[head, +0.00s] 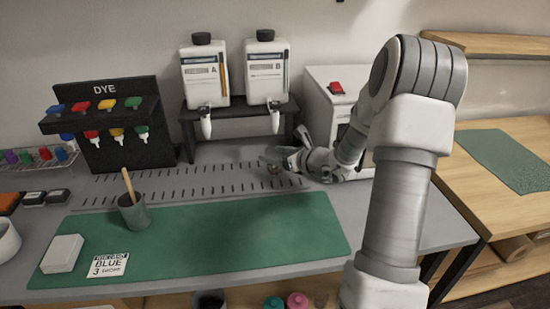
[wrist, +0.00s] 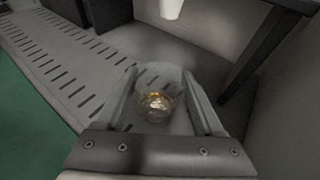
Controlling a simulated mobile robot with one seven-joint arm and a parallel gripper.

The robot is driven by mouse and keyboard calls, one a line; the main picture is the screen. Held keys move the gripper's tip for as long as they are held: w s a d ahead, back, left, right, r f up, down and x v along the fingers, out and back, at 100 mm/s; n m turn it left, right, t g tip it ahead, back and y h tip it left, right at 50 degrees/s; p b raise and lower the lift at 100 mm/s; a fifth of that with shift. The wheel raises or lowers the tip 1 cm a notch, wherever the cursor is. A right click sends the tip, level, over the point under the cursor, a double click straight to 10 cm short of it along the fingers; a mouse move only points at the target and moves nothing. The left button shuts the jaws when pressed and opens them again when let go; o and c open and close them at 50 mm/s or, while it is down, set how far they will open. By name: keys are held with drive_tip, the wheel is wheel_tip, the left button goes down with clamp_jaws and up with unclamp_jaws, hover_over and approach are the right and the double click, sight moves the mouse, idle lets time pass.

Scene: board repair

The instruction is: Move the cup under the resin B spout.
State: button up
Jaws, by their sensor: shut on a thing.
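My gripper (wrist: 162,95) is shut on a clear cup (wrist: 158,84) with a little amber, shiny content at its bottom. In the head view my gripper (head: 277,160) is low over the slotted plate, with the cup small and partly hidden by the fingers. The resin B bottle (head: 266,68) stands on the right of the dark stand, its white spout (head: 275,123) hanging above and behind the cup. A white spout tip (wrist: 172,8) shows ahead of the cup in the wrist view. I cannot tell whether the cup touches the plate.
The resin A bottle (head: 205,75) stands left of B on the dark stand (head: 235,111). A white machine with a red switch (head: 336,87) is close behind my wrist. The slotted plate (head: 160,183) is clear leftward. A grey cup with a stick (head: 134,212) stands on the green mat (head: 230,232).

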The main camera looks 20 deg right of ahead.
drive_tip(key=o, duration=1.4)
drive_tip(key=shift+f, duration=0.2)
drive_tip(key=shift+r, duration=0.2)
drive_tip(key=p+v, duration=0.3)
drive_tip(key=v, duration=0.9)
drive_tip(key=shift+a, duration=0.1)
